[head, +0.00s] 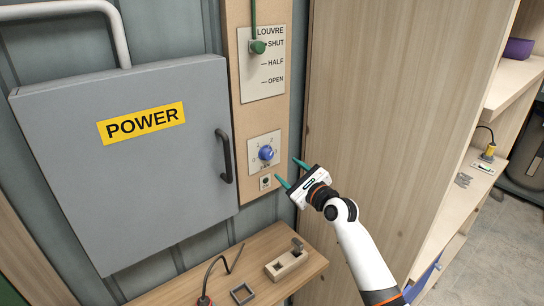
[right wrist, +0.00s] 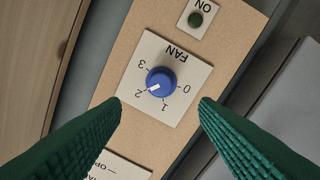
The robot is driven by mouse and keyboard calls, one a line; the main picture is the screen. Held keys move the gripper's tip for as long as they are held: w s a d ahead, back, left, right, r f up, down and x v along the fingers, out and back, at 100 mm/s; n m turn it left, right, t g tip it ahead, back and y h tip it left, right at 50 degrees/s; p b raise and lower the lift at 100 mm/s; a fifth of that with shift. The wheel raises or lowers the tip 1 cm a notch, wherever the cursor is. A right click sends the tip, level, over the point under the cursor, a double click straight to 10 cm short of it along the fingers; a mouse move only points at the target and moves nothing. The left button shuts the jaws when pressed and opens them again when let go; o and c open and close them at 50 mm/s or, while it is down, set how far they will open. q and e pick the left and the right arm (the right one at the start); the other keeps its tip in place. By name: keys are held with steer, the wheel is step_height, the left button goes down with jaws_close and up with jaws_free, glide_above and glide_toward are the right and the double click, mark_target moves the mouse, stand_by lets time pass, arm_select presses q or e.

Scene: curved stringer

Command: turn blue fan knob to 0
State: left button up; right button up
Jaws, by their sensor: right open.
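The blue fan knob (head: 266,153) sits on a white plate on the wooden panel left of my right gripper. In the right wrist view the knob (right wrist: 161,82) shows a white pointer mark directed at about the 2. The plate (right wrist: 178,57) reads FAN, with marks 0, 1, 2 and 3 around the knob. My right gripper (head: 291,172) is open and empty, to the right of the knob and apart from it. In the right wrist view its green fingers (right wrist: 160,103) lie on either side of the knob's plate. My left gripper is out of view.
A louvre plate with a green lever (head: 258,47) is above the knob. A small ON switch plate (head: 265,182) is just below it. The grey POWER box (head: 140,205) with a black handle stands left. A wooden shelf (head: 190,284) with small items juts out below.

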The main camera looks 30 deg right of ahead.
mark_target(269, 156)
steer(key=w, duration=0.9)
steer(key=shift+w, duration=0.3)
steer(key=shift+c, duration=0.2)
steer(key=c, duration=0.9)
steer(key=shift+f+n, duration=0.1)
steer(key=shift+n, duration=0.2)
